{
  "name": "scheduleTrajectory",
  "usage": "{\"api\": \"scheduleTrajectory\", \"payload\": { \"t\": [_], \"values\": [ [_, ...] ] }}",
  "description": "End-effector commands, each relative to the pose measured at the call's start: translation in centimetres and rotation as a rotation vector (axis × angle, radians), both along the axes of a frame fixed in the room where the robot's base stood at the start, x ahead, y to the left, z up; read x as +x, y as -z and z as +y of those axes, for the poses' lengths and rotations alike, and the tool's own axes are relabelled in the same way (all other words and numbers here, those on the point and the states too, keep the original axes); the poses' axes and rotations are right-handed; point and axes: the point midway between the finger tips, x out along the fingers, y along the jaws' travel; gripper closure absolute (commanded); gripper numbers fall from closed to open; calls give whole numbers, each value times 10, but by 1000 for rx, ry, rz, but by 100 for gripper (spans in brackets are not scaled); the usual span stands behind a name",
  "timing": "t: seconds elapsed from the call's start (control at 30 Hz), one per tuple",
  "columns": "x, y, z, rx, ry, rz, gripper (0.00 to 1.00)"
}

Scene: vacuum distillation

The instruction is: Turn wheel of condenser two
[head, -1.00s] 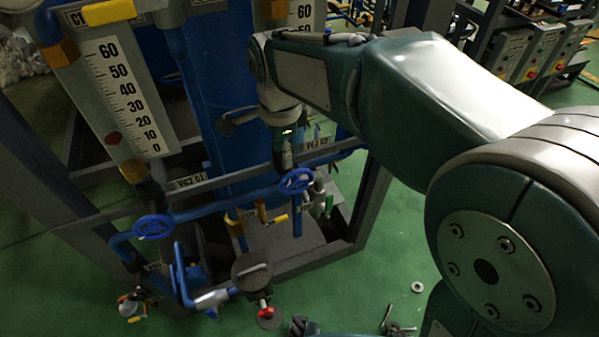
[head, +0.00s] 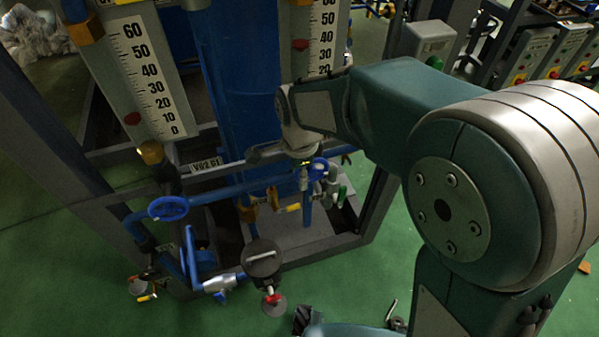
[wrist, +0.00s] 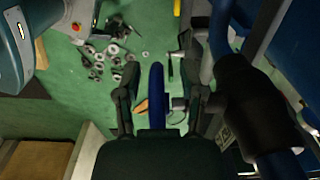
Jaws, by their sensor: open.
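A blue handwheel (head: 318,168) sits on the pipework at the right of the rack, beside the end of my arm. A second blue handwheel (head: 168,208) is further left on a blue pipe. My gripper (head: 304,176) points down at the right wheel, its fingers small and partly unclear in the head view. In the wrist view my gripper (wrist: 158,85) is open, with a blue wheel rim (wrist: 157,90) seen nearly edge-on between its two dark fingers. The rim shows space on both sides. I cannot read a condenser number on either wheel.
A blue column (head: 240,90) and a scale panel (head: 145,75) stand behind the wheels. Grey frame posts flank them. A dark round-topped valve (head: 262,258) with a red handle is in front. Loose metal parts (wrist: 105,55) lie on the green floor.

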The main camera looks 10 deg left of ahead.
Motion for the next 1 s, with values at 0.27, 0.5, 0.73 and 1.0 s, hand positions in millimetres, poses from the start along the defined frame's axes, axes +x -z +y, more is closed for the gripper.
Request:
{"api": "scheduleTrajectory", "payload": {
  "t": [0.27,0.5,0.73,1.0],
  "values": [
    [0,0,-1,1,1,-1,100],
    [1,0,0,9,1,4,100],
    [1,-2,0,76,5,43,100],
    [3,-7,-1,254,9,150,100]
  ]
}}
